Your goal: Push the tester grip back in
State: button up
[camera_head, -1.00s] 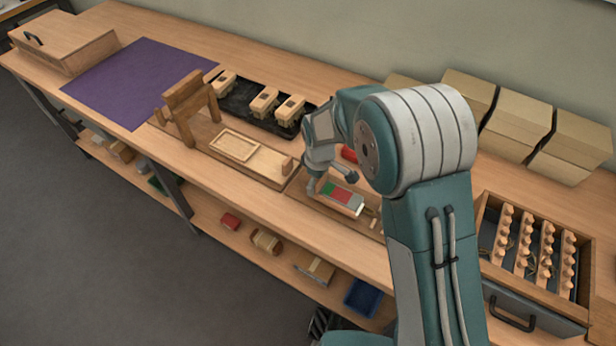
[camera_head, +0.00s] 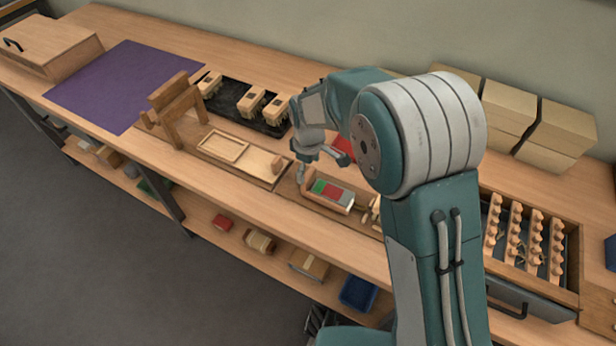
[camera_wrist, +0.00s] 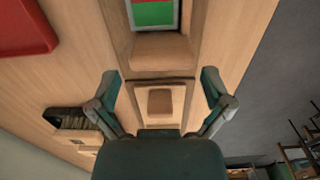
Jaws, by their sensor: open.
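The tester (camera_head: 331,193) sits on the bench with a green and red window facing up. Its window shows at the top of the wrist view (camera_wrist: 154,14), with a wooden end block (camera_wrist: 161,52) below it. Light wooden pieces, apparently the tester grip (camera_head: 375,207), show at its right end, partly hidden by my arm. My gripper (camera_head: 320,164) is open and empty above the tester's left end. In the wrist view my gripper (camera_wrist: 161,95) has its fingers wide apart, with a small wooden block (camera_wrist: 159,102) in view between them. I see no contact.
A wooden fixture (camera_head: 240,160) with a frame and upright stand is left of the tester. A dark mat (camera_head: 232,105) holds wooden brush blocks behind it. A red tray (camera_wrist: 22,28) lies beside the tester. A drawer of pegs (camera_head: 525,240) and cartons (camera_head: 540,125) are at right.

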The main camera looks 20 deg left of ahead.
notch_tip(320, 180, up, 7)
jog(key=shift+d+r, duration=0.1)
jog(key=shift+r, duration=0.1)
dwell(0.4)
